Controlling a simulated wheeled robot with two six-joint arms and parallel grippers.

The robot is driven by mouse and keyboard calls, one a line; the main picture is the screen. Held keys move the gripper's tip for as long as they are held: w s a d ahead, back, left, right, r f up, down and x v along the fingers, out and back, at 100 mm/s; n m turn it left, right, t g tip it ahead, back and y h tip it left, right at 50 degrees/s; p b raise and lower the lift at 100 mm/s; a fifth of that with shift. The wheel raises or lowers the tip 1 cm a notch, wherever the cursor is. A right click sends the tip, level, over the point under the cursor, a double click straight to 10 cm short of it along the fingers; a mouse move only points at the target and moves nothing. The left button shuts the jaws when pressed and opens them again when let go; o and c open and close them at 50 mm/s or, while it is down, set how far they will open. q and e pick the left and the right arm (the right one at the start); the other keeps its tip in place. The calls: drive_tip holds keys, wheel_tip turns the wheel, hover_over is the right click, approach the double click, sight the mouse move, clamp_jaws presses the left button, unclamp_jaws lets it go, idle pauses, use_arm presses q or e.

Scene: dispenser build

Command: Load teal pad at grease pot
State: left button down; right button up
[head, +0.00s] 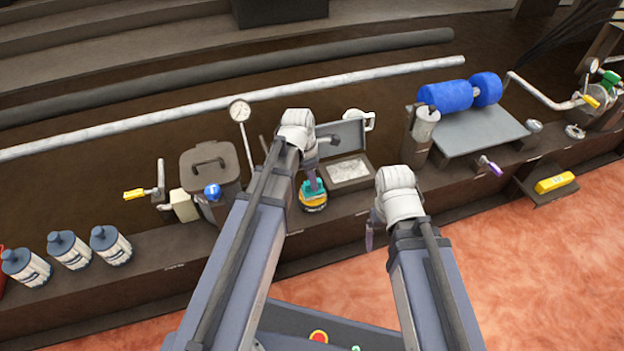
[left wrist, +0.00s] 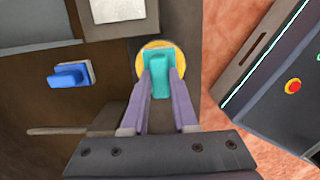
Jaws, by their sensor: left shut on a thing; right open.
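The teal pad (head: 314,186) is at the grease pot (head: 313,204), a round dark pot with a yellow band, on the bench's front ledge. In the left wrist view the teal pad (left wrist: 160,76) stands over the round yellow-rimmed pot (left wrist: 144,62). My left gripper (head: 312,180) is shut on the teal pad, its purple fingers on either side of it. The pad's lower face is hidden, so I cannot tell how deep it sits in the pot. My right gripper (head: 370,238) is open and empty, in front of the bench edge to the right.
An open case with a pale inside (head: 348,171) stands right of the pot. A lidded brown bin (head: 209,165) and a dial gauge (head: 239,112) are to the left. A blue-handled pad (left wrist: 68,76) shows in the left wrist view. Several bottles (head: 70,250) stand far left.

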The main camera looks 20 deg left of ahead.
use_arm(q)
drive_tip(key=shift+f+b, duration=0.45)
idle(1.3)
drive_tip(key=shift+r, duration=0.1)
wheel_tip(320, 180, up, 7)
drive_tip(key=p, duration=0.7)
idle(0.5)
wheel_tip(320, 180, up, 38)
drive_tip(key=p, duration=3.8)
drive_tip(key=shift+f, duration=0.2)
